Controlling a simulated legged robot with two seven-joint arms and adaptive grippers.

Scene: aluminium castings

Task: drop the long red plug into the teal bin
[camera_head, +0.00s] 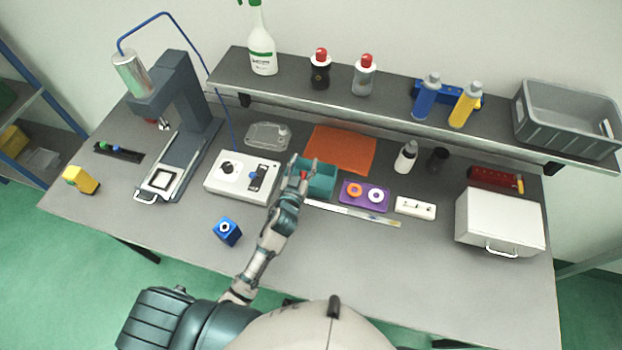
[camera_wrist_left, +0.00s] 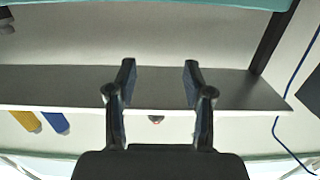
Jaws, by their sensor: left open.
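The teal bin (camera_head: 322,182) stands on the bench near the middle, just right of my left gripper. My left gripper (camera_head: 302,166) is at the bin's left part, with its fingers over or beside the rim. In the left wrist view its fingers (camera_wrist_left: 157,80) are wide apart with nothing held between them. A small red piece (camera_head: 303,175), probably the long red plug, shows by the fingers at the bin. I cannot tell whether it lies inside, as the gripper hides part of it. My right gripper is not in view.
A white box with a black knob (camera_head: 241,180) is left of the bin. A purple tray (camera_head: 364,205) with two rings is to its right. An orange mat (camera_head: 341,149) lies behind. A shelf (camera_head: 300,87) with bottles runs above. The front of the bench is mostly clear.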

